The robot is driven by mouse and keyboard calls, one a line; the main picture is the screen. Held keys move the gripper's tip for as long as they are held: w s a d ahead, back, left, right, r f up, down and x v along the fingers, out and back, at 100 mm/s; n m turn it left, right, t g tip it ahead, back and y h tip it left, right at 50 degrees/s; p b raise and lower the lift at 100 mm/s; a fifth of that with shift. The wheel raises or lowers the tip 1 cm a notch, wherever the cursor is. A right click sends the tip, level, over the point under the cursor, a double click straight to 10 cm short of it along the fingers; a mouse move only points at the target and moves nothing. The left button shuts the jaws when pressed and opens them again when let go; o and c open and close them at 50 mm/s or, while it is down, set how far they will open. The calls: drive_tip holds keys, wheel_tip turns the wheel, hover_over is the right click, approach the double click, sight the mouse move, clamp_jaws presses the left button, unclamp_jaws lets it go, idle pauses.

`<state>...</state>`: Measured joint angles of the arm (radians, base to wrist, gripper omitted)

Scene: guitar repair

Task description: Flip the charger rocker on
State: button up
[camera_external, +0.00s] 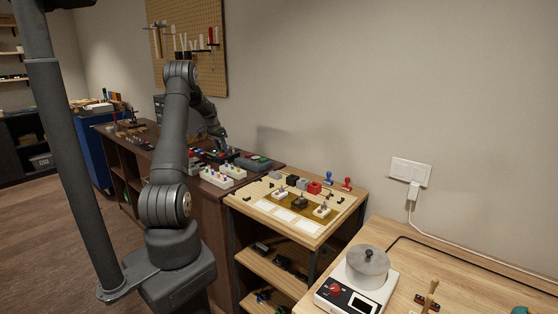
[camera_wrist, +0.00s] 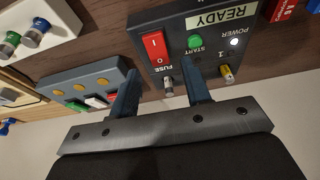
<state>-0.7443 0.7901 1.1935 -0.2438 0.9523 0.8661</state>
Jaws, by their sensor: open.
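In the wrist view a red rocker (camera_wrist: 154,47) with white markings is set in a dark grey panel (camera_wrist: 186,18) labelled READY, START, FUSE and POWER. The word charger is not visible, so I cannot tell whether this is the charger's rocker. My gripper (camera_wrist: 158,63) is open, with its two dark blue fingers apart and nothing seen between them. The fingertips point toward the panel, close to the rocker and fuse cap. I cannot tell whether they touch it. In the external view my gripper (camera_external: 221,140) is small, above the devices on the dark bench.
On the panel are a green START button (camera_wrist: 194,42), a lit white lamp (camera_wrist: 234,42) and a brass post (camera_wrist: 227,73). A grey box (camera_wrist: 75,82) with yellow dots and small rockers stands left of the fingers. White knobbed boxes (camera_external: 220,176) stand on the bench front.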

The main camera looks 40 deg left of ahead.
drive_tip(key=v, duration=1.5)
drive_tip(key=x, duration=1.7)
drive_tip(key=shift+f, duration=0.15)
drive_tip(key=shift+w+f, duration=0.1)
drive_tip(key=shift+w, duration=0.1)
drive_tip(key=g, duration=0.3)
drive_tip(key=shift+w+f, duration=0.1)
drive_tip(key=shift+w, duration=0.2)
wheel_tip(320, 180, up, 16)
drive_tip(key=d+n+g+y, duration=0.1)
drive_tip(key=n, duration=0.3)
drive_tip(key=shift+d+f+y, duration=0.15)
drive_tip(key=shift+f+y, duration=0.1)
drive_tip(key=shift+y, duration=0.05)
idle(1.1)
